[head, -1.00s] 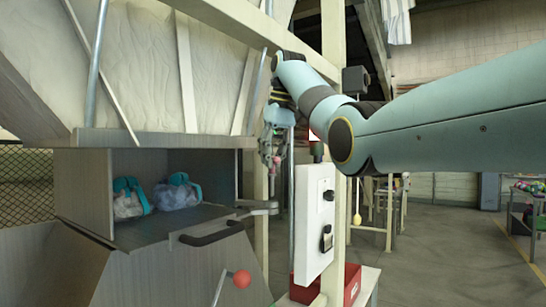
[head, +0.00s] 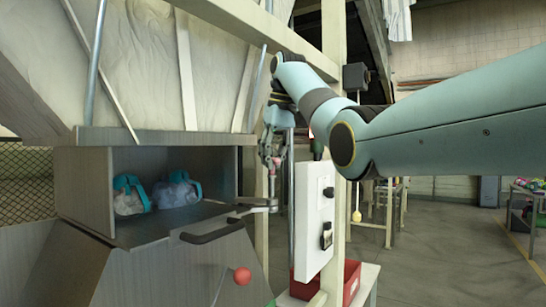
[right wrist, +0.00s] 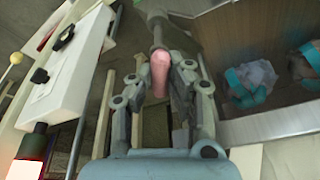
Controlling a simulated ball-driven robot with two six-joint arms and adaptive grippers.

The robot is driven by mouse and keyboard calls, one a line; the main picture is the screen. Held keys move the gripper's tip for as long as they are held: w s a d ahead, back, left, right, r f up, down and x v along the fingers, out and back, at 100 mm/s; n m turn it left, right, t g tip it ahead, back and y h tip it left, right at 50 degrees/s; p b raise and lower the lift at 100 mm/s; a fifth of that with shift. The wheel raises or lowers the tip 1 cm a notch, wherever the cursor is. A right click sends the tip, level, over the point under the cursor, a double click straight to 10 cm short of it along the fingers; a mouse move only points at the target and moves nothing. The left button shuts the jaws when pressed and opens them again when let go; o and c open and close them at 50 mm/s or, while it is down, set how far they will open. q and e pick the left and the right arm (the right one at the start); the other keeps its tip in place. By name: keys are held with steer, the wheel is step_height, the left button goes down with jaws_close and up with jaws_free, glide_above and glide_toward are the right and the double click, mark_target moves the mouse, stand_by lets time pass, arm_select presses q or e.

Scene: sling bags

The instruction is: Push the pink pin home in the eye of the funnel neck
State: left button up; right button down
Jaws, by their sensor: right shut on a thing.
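The pink pin (head: 272,172) is upright in my right gripper (head: 273,160), just above the grey bracket of the funnel neck (head: 258,203). In the right wrist view the pink pin (right wrist: 160,73) sits between the two fingers of my right gripper (right wrist: 162,84), which are closed on it. The pin's far end meets a grey part (right wrist: 157,32) there. The eye itself is too small and covered to make out, so I cannot tell how deep the pin is. My left gripper is out of view.
A white control box (head: 314,220) on a cream post stands close to the right of the gripper. A black handle (head: 212,232) and a red knob (head: 242,276) are to the lower left. Blue-and-white bags (head: 176,190) lie in the open bay.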

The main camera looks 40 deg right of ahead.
mark_target(274, 175)
steer(key=shift+f+b, duration=0.7)
steer(key=shift+f, duration=1.85)
steer(key=c, duration=1.2)
jaws_free()
step_height(274, 175, up, 10)
